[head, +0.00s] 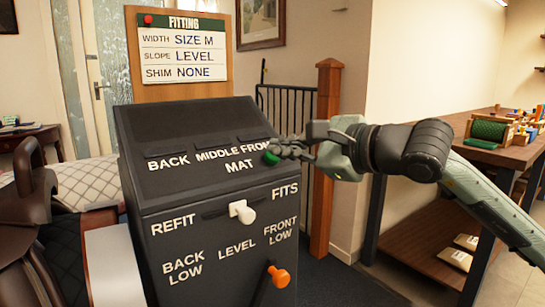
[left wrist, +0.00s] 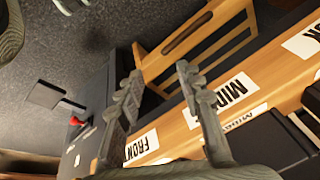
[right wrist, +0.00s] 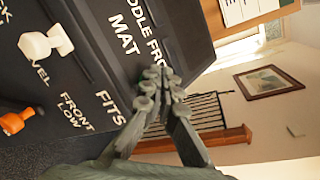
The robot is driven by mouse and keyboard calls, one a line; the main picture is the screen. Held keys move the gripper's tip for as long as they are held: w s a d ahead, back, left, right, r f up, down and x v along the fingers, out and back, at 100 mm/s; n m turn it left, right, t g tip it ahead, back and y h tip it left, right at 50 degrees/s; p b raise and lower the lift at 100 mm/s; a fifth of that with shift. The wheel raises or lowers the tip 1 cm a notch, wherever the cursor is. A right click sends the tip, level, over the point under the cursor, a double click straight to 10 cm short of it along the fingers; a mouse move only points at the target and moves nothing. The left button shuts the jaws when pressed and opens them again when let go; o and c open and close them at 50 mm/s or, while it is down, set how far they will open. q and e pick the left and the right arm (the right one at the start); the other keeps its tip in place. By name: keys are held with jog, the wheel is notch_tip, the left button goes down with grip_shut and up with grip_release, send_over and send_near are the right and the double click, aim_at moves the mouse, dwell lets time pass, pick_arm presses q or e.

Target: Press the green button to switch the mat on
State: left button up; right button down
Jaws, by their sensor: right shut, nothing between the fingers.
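The green button (head: 271,158) sits beside the word MAT on the sloped top of the dark console (head: 190,190). My right gripper (head: 284,150) is shut and empty, its fingertips at the button from the right. In the head view they overlap the button's edge; I cannot tell whether they press it.
The console front has a white knob (head: 242,211) and an orange-tipped lever (head: 278,277). A fitting board (head: 180,55) stands behind it. A wooden post (head: 326,150) and a workbench (head: 500,150) are to the right.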

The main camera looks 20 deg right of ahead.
jog(key=shift+w+a+f+b, duration=0.1)
jog(key=shift+w+f+b, duration=0.1)
jog(key=shift+f+b, duration=0.15)
jog(key=shift+w+f+b, duration=0.15)
jog(key=shift+f+b, duration=0.15)
jog(key=shift+b, duration=0.05)
dwell(0.5)
jog(key=shift+r, duration=0.1)
jog(key=shift+s+r, duration=0.4)
jog(key=shift+r, duration=0.2)
jog(key=s+d+r+p, duration=0.1)
jog(key=s+r, duration=0.2)
jog(key=r, duration=0.2)
jog(key=shift+d, duration=0.2)
dwell(0.3)
